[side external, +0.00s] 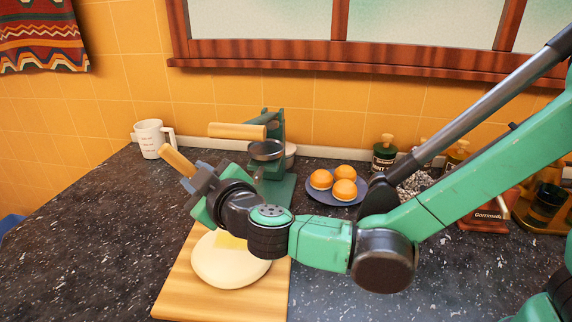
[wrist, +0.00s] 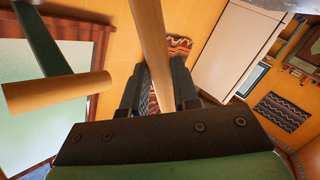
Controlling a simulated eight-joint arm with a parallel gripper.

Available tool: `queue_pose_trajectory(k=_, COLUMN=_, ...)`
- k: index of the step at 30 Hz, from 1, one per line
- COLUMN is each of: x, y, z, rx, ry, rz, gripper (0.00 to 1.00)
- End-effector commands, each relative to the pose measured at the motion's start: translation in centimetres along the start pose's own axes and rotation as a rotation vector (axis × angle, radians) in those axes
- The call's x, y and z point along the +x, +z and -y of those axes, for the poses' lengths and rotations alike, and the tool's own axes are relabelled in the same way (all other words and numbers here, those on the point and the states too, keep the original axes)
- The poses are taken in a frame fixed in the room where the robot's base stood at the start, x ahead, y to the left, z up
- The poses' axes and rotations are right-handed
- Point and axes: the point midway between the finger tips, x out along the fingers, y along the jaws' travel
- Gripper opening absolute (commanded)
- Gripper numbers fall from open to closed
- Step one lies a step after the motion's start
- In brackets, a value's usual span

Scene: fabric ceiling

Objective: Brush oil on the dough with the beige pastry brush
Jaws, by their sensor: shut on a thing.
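My gripper (side external: 198,182) is shut on the beige pastry brush (side external: 177,160), whose handle sticks out to the upper left in the side view. In the wrist view the brush handle (wrist: 150,45) runs between the two fingers of my gripper (wrist: 160,88). The dough (side external: 228,268) is a pale round disc lying on a wooden board (side external: 182,288), below my wrist. A yellowish patch (side external: 231,241) shows at the dough's upper edge; I cannot tell whether it is oil or bristles. My arm hides part of the dough and board.
A green press (side external: 278,190) with a wooden handle (side external: 237,131) stands close behind my gripper. The left counter is clear.

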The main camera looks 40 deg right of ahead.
Motion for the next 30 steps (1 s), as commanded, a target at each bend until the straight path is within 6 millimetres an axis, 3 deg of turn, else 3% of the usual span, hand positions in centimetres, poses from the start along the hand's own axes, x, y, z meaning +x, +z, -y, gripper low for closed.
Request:
queue_pose_trajectory(k=3, x=0.2, y=-1.3, z=2.7, rx=0.0, ry=-0.005, rz=-0.004, gripper=0.0)
queue_pose_trajectory(k=7, x=0.2, y=-1.7, z=4.2, rx=0.0, ry=-0.002, rz=-0.005, gripper=0.0)
queue_pose_trajectory(k=21, x=0.8, y=1.3, z=6.2, rx=0.001, ry=0.001, rz=-0.004, gripper=0.0)
queue_pose_trajectory(k=30, x=0.8, y=1.6, z=6.3, rx=0.001, ry=0.0, rz=-0.004, gripper=0.0)
